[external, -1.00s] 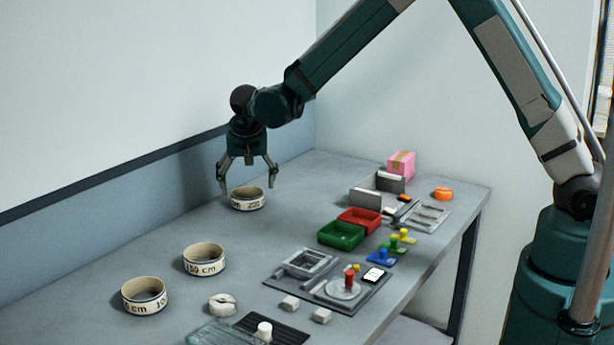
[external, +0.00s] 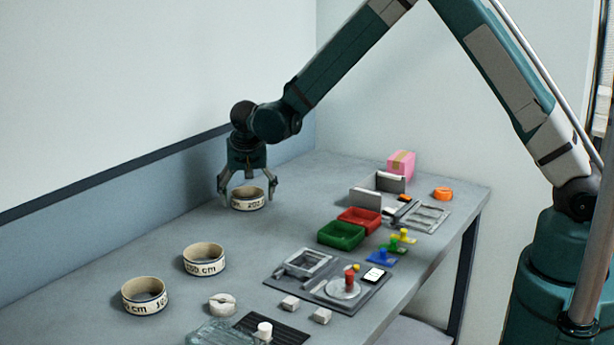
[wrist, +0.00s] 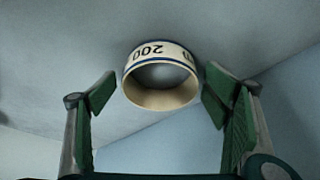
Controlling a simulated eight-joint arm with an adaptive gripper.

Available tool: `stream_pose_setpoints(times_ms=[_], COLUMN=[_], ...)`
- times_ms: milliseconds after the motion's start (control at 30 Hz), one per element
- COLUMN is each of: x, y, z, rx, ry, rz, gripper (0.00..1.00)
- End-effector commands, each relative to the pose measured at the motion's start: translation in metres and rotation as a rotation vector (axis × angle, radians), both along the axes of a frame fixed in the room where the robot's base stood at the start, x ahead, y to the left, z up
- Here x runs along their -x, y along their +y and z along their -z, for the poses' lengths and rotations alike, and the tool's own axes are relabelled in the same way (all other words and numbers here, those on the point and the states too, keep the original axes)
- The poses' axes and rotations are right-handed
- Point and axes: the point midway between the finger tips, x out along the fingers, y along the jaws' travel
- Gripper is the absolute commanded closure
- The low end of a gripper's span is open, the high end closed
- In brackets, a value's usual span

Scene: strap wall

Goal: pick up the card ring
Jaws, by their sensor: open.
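A cream card ring marked 200 (external: 248,205), with thin dark edge lines, stands on the grey table near the wall. My gripper (external: 247,191) is right above it, pointing down, with one finger on each side. In the wrist view the ring (wrist: 160,99) sits between the two green finger pads of my gripper (wrist: 158,95), with a gap on both sides. The jaws are open and hold nothing. Two similar rings, one marked in cm (external: 204,260) and another (external: 144,296), stand at the front left.
Green (external: 341,235) and red (external: 360,219) trays stand right of the ring. A grey fixture board (external: 285,283) with a red-knobbed disc lies nearer the front. A pink box (external: 401,164) and an orange roll (external: 443,193) are at the back right. The table (external: 170,235) around the ring is clear.

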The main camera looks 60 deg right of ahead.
Motion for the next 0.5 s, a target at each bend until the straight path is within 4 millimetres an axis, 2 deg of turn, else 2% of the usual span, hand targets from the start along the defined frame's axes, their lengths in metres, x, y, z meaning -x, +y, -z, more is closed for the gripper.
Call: stream_pose_setpoints(times_ms=[200, 367, 500], x=[0.0, 0.0, 0.0], y=[0.0001, 0.0001, 0.0001], z=[-0.0001, -0.0001, -0.0001], rx=[0.0, 0.0, 0.0], ry=[0.0, 0.0, 0.0], rz=[0.0, 0.0, 0.0], gripper=[0.25, 0.46, 0.46])
